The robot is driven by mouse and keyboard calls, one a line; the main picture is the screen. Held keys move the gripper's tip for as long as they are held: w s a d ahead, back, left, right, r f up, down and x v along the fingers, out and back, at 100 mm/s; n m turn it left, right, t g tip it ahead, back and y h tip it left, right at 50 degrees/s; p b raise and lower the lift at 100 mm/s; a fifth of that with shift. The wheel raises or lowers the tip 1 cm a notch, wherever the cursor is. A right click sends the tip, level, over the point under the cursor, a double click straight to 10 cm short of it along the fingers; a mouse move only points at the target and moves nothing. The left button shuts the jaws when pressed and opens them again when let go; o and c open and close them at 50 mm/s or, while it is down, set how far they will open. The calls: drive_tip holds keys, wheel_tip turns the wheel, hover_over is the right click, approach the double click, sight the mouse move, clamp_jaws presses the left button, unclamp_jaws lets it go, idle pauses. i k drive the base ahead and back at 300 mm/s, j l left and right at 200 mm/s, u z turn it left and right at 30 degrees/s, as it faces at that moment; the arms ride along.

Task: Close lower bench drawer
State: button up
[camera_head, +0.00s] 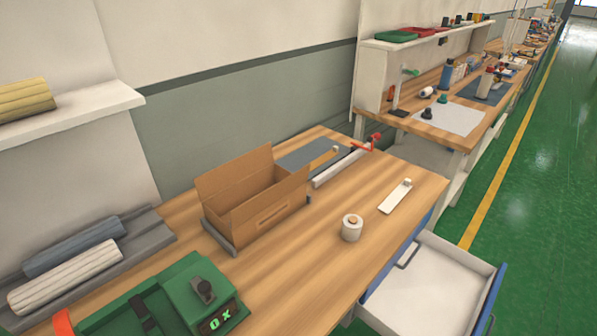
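The wooden workbench (300,240) runs across the middle of the view. An open drawer (430,285) sticks out from the front of the bench at the lower right. Its inside is white and looks empty where it shows. Its blue front panel (495,300) stands well out from the bench, over the green floor. A dark handle (409,254) sits on a blue front above the open drawer, close under the bench top. The near part of the drawer is cut off by the picture's lower edge. My gripper is not in view.
An open cardboard box (255,205), a white roll (351,228) and a green machine (190,295) with a display stand on the bench. A second workbench (440,130) stands behind. Green floor (545,235) with a yellow line (490,210) lies clear at right.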

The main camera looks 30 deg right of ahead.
sight(445, 289)
drive_tip(key=k+l+z, duration=0.4)
drive_tip(key=l+z, duration=0.15)
drive_tip(key=k+l+z, duration=0.1)
drive_tip(key=l+z, duration=0.2)
drive_tip(key=l, duration=0.1)
